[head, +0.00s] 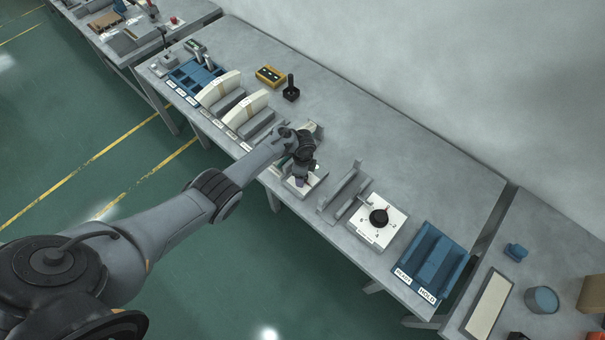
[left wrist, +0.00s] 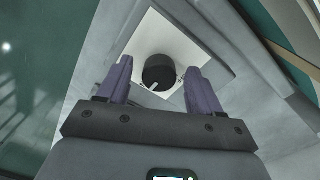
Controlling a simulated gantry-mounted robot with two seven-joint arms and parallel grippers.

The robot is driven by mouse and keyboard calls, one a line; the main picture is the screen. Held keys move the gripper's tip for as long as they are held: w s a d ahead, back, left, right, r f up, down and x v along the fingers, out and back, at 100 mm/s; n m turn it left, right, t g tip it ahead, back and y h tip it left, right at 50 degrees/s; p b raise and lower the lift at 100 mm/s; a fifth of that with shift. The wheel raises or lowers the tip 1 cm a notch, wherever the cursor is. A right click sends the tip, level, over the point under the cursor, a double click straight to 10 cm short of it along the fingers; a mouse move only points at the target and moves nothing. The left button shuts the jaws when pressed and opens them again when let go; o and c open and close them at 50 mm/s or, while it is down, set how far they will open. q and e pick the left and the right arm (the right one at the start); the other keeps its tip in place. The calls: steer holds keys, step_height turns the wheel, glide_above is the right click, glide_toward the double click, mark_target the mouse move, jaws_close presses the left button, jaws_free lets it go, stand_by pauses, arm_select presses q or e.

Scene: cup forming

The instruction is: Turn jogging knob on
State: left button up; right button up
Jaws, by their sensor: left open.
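A black round knob (left wrist: 160,70) with a white pointer mark sits on a white square plate (left wrist: 185,48) in the left wrist view. The pointer mark is toward the lower left of the knob. My left gripper (left wrist: 158,76) is open, with one purple finger on each side of the knob in this picture. I cannot tell how high the fingers are above the plate or whether they touch the knob. In the head view my left gripper (head: 300,181) is over this station, and the arm hides the knob. My right gripper is in neither view.
To the right stands another white plate (head: 368,234) with a black knob (head: 379,217), then a blue holder (head: 432,256). Grey upright brackets (head: 345,190) stand between the stations. To the left are cream curved pieces (head: 218,89) and a black joystick (head: 291,89). The table's back is clear.

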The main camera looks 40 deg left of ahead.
arm_select(q)
step_height(320, 180, up, 11)
steer(key=p, duration=0.4)
steer(key=shift+f, duration=0.2)
stand_by(0.3)
steer(key=s+d+f+g+p, duration=0.1)
steer(key=s+f, duration=0.4)
steer(key=s, duration=0.3)
steer(key=s+d+f+g+p, duration=0.1)
steer(key=s+f+g+p, duration=0.1)
steer(key=s+f, duration=0.35)
steer(key=s+d+r+p, duration=0.1)
steer(key=s+d+p, duration=0.15)
steer(key=s, duration=0.55)
steer(key=s+d+r+p, duration=0.1)
steer(key=s+d, duration=0.2)
steer(key=s, duration=0.5)
steer(key=s+d+r+n+t+p, duration=0.1)
steer(key=d+r+n+t, duration=0.15)
steer(key=r, duration=0.45)
steer(key=s+d+r+n+t+p, duration=0.1)
steer(key=d+r+n, duration=0.2)
steer(key=r, duration=0.4)
steer(key=w+r+n+t, duration=0.3)
steer(key=r+n, duration=0.2)
steer(key=r, duration=1.1)
steer(key=shift+w, duration=0.35)
